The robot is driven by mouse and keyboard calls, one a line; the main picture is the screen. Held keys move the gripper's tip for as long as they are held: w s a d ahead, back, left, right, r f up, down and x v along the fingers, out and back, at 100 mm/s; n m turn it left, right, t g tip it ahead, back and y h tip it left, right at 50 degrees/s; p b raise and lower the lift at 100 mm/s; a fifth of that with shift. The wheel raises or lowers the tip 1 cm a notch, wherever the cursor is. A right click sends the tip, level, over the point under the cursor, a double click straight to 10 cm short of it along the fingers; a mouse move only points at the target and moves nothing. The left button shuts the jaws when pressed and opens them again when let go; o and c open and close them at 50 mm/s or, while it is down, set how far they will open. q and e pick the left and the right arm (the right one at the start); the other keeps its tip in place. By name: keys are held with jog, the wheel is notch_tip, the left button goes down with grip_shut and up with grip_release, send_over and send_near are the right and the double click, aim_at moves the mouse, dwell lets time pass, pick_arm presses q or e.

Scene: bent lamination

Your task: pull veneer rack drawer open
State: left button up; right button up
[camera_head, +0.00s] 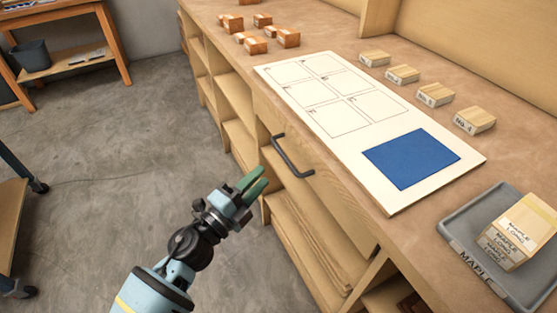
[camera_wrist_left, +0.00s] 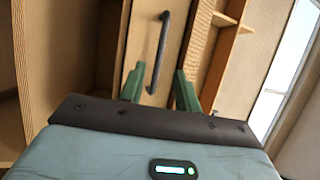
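The veneer rack drawer (camera_head: 324,192) is a wooden front below the worktop, and it looks shut. Its dark bar handle (camera_head: 291,158) stands out from the front near its left part. My left gripper (camera_head: 257,183) is below and to the left of the handle in the head view, apart from it, with its green fingers pointing toward the rack. In the left wrist view the handle (camera_wrist_left: 160,52) lies ahead, between and beyond the two spread green fingertips (camera_wrist_left: 158,83). Nothing is between the fingers. My right gripper is not in view.
The worktop holds a white board (camera_head: 300,103) with a blue sheet (camera_head: 411,158), several labelled wood blocks (camera_head: 474,120), orange-brown blocks (camera_head: 288,38) and a grey tray (camera_head: 452,238) of maple pieces. Open shelves (camera_head: 237,98) flank the drawer.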

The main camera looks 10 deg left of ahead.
pick_arm(q)
jog(key=x, duration=0.7)
jog(key=shift+w+d, duration=0.2)
jog(key=shift+w, duration=0.1)
jog(key=shift+c, duration=0.4)
grip_shut()
